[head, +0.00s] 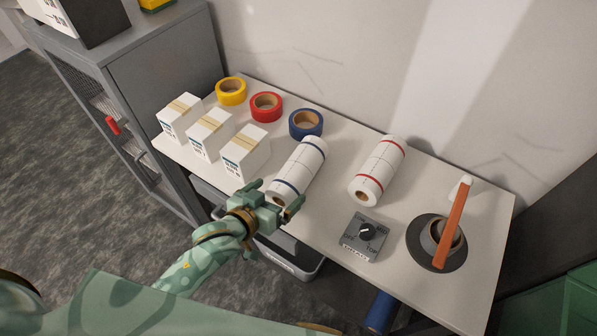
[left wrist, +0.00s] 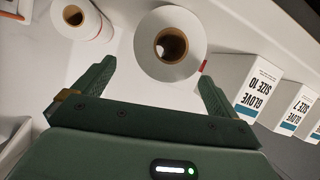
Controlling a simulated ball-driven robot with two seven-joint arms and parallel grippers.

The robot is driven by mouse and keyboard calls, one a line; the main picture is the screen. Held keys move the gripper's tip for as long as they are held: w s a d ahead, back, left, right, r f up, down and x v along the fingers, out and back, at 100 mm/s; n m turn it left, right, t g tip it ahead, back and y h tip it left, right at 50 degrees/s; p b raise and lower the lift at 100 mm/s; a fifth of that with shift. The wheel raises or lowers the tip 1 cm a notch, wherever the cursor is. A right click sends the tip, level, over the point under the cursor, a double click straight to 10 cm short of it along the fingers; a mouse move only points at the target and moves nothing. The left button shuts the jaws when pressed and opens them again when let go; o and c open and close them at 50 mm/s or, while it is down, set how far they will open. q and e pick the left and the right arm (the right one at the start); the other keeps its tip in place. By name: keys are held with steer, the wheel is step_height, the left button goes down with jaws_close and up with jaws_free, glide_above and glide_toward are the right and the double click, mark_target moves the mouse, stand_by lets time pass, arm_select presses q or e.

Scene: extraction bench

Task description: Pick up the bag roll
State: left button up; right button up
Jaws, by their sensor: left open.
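Two white rolls lie on the bench in the head view. The left one is a roll with blue bands (head: 299,170), and the right one is a roll with red bands (head: 378,169). My left gripper (head: 279,193) is open at the near end of the blue-banded roll. In the left wrist view the near end of that roll, with its brown core (left wrist: 185,66), faces the gap between my fingers (left wrist: 157,72). I cannot tell whether the fingers touch it. The red-banded roll also shows in the left wrist view (left wrist: 83,21). My right gripper is not in view.
White glove boxes (head: 243,150) stand left of the gripper. Yellow, red and blue tape rolls (head: 306,123) lie behind. A grey dial box (head: 364,238) and a round dark holder with an orange bar (head: 452,232) are to the right. A grey cabinet (head: 165,75) stands left.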

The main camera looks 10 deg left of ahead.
mark_target(288, 183)
arm_select(q)
steer(key=x, duration=0.2)
steer(key=b+x, duration=0.1)
steer(key=x, duration=0.3)
steer(key=shift+w+a+f, duration=0.1)
steer(key=shift+a+f, duration=0.05)
steer(key=shift+f, duration=0.15)
steer(key=shift+c, duration=0.4)
steer(key=c, duration=1)
steer(key=shift+c, duration=0.9)
steer(key=shift+r, duration=0.15)
